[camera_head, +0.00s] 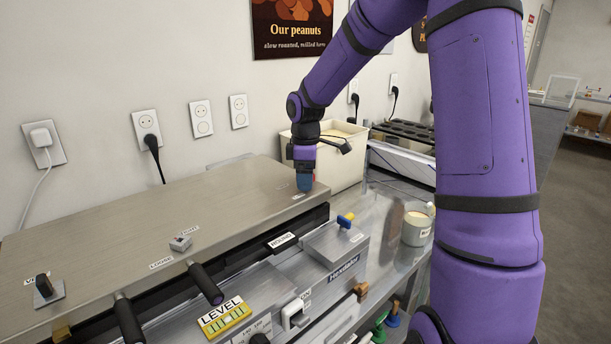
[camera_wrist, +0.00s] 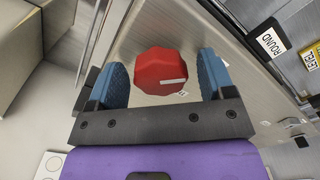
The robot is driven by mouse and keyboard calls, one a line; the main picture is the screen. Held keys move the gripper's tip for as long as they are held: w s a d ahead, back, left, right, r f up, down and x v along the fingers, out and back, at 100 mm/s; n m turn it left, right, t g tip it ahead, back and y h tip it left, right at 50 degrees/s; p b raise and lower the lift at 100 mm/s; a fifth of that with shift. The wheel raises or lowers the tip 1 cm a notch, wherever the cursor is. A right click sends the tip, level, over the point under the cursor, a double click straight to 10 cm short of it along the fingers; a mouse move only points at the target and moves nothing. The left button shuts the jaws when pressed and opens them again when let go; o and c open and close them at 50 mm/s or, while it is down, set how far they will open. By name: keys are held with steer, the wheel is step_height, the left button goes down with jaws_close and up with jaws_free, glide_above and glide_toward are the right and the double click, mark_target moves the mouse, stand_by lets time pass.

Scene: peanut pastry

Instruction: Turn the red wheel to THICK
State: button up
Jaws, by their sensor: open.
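The red wheel (camera_wrist: 158,70) is a faceted knob on the brushed metal top of the machine, with a white mark near its lower right edge in the wrist view. My gripper (camera_wrist: 163,78) is open, with one blue finger on each side of the wheel and a visible gap on both sides. In the head view my gripper (camera_head: 304,182) points down at the far right end of the metal top (camera_head: 150,215), and the wheel is hidden behind the fingers. A small white label peeks out beside the wheel; its lettering is too small to read.
A cream bin (camera_head: 345,165) stands close behind my gripper. On the machine are a grey knob (camera_head: 181,242), a dark knob (camera_head: 44,286), black handles (camera_head: 205,284), a yellow LEVEL plate (camera_head: 224,316) and a blue-yellow lever (camera_head: 346,220). A white cup (camera_head: 416,229) stands right.

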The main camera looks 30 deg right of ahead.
steer(key=c, duration=0.9)
steer(key=shift+m, duration=0.4)
steer(key=m, duration=1.3)
steer(key=shift+m, duration=2)
